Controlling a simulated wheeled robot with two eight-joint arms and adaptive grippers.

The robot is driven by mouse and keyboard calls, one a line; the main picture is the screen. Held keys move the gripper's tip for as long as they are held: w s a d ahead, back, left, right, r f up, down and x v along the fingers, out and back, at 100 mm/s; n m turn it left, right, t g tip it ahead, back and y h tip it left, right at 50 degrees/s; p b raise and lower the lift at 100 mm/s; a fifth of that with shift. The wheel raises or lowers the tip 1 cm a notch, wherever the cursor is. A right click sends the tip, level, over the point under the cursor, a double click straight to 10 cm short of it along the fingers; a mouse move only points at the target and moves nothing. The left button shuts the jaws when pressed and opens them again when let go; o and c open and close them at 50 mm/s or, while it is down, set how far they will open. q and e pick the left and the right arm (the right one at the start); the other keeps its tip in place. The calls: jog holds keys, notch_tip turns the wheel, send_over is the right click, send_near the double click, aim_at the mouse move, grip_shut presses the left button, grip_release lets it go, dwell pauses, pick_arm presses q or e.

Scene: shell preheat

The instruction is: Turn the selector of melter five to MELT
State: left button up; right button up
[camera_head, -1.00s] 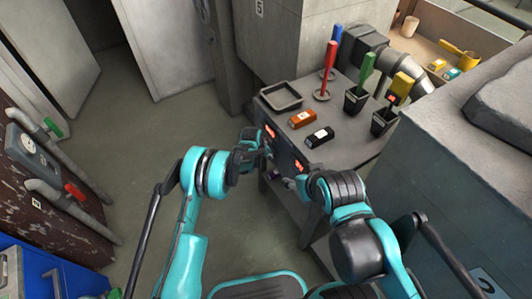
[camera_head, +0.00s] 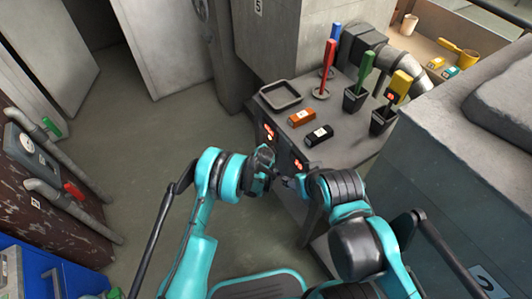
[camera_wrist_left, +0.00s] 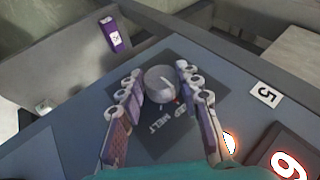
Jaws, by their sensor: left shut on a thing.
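In the left wrist view, a round grey selector knob (camera_wrist_left: 160,84) sits on a dark square plate beside a white label 5 (camera_wrist_left: 265,94). The word MELT (camera_wrist_left: 157,128) and a partly hidden word are printed below the knob, with a small red mark at its lower right. My left gripper (camera_wrist_left: 160,90) has its fingers on both sides of the knob and is shut on it. In the head view, my left gripper (camera_head: 268,167) is at the bench front, where the knob is hidden. My right gripper (camera_head: 288,183) is close by; its fingers are unclear.
The bench front bears red displays (camera_head: 298,165). On the bench top are a grey tray (camera_head: 281,96), an orange block (camera_head: 301,117), a black block (camera_head: 319,135) and holders with coloured tools. A grey block (camera_head: 450,140) stands to the right. Open floor lies left.

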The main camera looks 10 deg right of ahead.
pick_arm(q)
jog(key=o, duration=1.2)
jog(key=shift+c, duration=0.2)
jog(key=shift+r, duration=0.1)
jog(key=v, duration=1.2)
